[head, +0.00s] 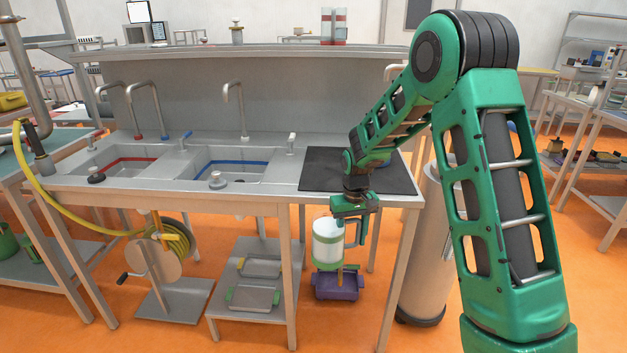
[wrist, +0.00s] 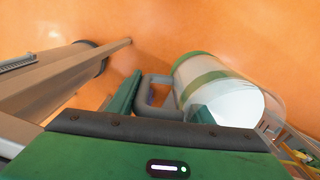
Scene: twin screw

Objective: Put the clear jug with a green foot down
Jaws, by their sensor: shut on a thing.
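The clear jug (head: 327,240) has a green foot, a green band and white contents. It hangs roughly upright in front of the bench's front edge, below counter height. My gripper (head: 358,232) is shut on its handle, at the jug's right side. In the wrist view the jug (wrist: 222,88) lies to the right of my gripper (wrist: 160,108), with the grey handle (wrist: 152,92) between the fingers. The green foot (wrist: 190,60) points toward the orange floor there. Part of the handle is hidden by the fingers.
A dark mat (head: 350,176) lies on the counter's right end, its surface mostly bare. Two sinks (head: 232,165) with taps are to its left. A grey cylinder (head: 428,270) stands at right.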

